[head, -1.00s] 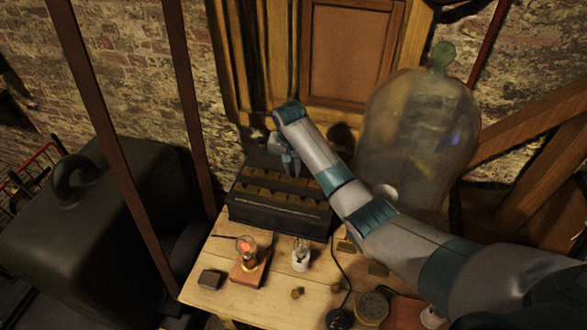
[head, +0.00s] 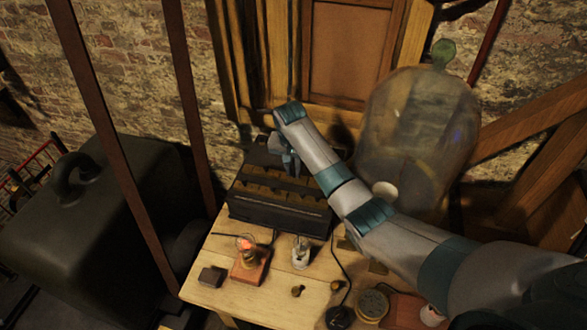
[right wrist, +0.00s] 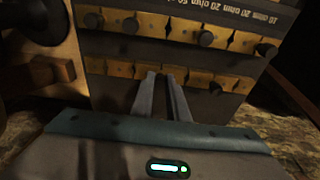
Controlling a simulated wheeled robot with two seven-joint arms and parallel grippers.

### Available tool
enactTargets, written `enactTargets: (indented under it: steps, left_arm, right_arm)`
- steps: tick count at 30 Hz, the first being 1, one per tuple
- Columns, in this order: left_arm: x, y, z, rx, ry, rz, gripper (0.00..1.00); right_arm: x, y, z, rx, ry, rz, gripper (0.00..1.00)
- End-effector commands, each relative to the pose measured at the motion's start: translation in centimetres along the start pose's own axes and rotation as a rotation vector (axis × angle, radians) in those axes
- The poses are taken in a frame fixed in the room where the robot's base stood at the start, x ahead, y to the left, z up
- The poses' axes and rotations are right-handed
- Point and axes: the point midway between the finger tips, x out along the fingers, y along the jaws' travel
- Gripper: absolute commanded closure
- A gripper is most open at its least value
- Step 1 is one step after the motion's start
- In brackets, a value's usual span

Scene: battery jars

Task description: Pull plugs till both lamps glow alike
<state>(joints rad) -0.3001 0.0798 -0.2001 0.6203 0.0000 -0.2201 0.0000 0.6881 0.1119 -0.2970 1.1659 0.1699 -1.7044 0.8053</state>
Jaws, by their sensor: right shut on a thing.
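The resistance box (head: 280,205) is black with rows of brass blocks and stands at the back of the table. In the right wrist view, dark round plugs (right wrist: 206,38) sit along its brass bars (right wrist: 160,28). The left lamp (head: 246,246) glows orange-red on a wooden base. The right lamp (head: 300,250), on a white base, shows no clear glow. My right gripper (head: 287,158) is over the box and also shows in the right wrist view (right wrist: 163,78). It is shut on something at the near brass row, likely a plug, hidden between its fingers. My left gripper is not in view.
Two small brass-coloured pieces (head: 298,291) lie on the wooden table (head: 225,300). A dark block (head: 211,277) sits at its left and a round dial (head: 371,305) at its front. A large glass jar (head: 418,135) stands right of the box, close to my right arm.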

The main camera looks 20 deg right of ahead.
Motion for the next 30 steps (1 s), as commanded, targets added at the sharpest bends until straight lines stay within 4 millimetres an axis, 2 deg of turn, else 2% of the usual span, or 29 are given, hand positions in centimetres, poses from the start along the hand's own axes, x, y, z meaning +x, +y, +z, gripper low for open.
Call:
enactTargets:
  steps: [7, 8, 9, 10, 11, 23, 30]
  left_arm:
    - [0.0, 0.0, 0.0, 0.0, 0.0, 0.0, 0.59]
    - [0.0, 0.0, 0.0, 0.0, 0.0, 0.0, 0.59]
    - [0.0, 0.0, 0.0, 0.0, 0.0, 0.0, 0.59]
    - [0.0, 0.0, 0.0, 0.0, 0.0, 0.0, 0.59]
    - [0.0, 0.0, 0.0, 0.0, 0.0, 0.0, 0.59]
    - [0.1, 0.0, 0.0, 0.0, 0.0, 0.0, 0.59]
    - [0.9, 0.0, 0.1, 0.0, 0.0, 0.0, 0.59]
  right_arm:
    - [0.1, 0.0, 0.0, 0.0, 0.0, 0.0, 1.0]
    - [0.1, 0.0, 0.0, 0.0, 0.0, 0.0, 0.84]
    - [0.1, 0.0, 0.0, 0.0, 0.0, 0.0, 0.74]
    - [0.1, 0.0, 0.0, 0.0, 0.0, 0.0, 0.67]
    - [0.1, 0.0, 0.0, 0.0, 0.0, 0.0, 0.64]
    - [-0.2, 0.0, -0.1, 0.0, 0.002, -0.001, 0.64]
    - [-2.2, -0.1, -0.1, 0.0, 0.004, -0.003, 0.64]
